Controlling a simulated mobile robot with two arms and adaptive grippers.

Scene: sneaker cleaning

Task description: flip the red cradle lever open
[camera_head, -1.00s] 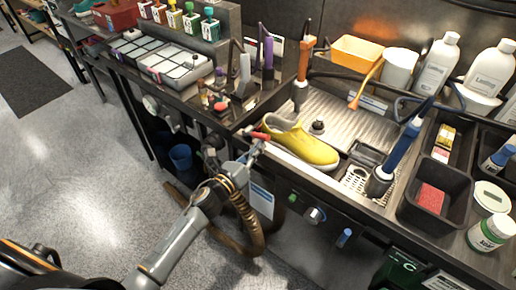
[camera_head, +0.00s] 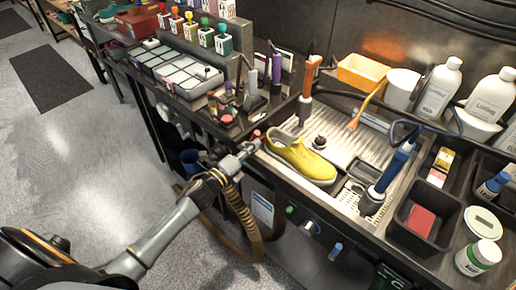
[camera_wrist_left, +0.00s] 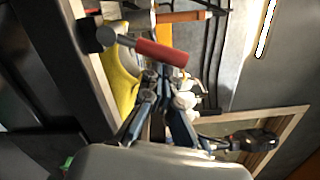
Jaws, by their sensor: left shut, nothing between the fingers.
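The red cradle lever (camera_head: 256,134) is at the front edge of the bench, by the heel of the yellow shoe (camera_head: 305,162). In the left wrist view the red lever grip (camera_wrist_left: 160,52) runs slantwise from a dark pivot at its left. My left gripper (camera_head: 254,146) is at the lever, in front of the shoe. In the left wrist view my left gripper (camera_wrist_left: 165,74) has its fingers together, just below the grip, touching or very close; I cannot tell which. Nothing is held. The cradle under the shoe is mostly hidden. My right gripper is not in view.
A ribbed metal tray (camera_head: 345,140) lies behind the shoe. An orange-handled tool (camera_head: 310,75) and a blue-handled tool (camera_head: 392,170) stand near it. Black bins (camera_head: 405,225) and white bottles (camera_head: 438,90) are at the right.

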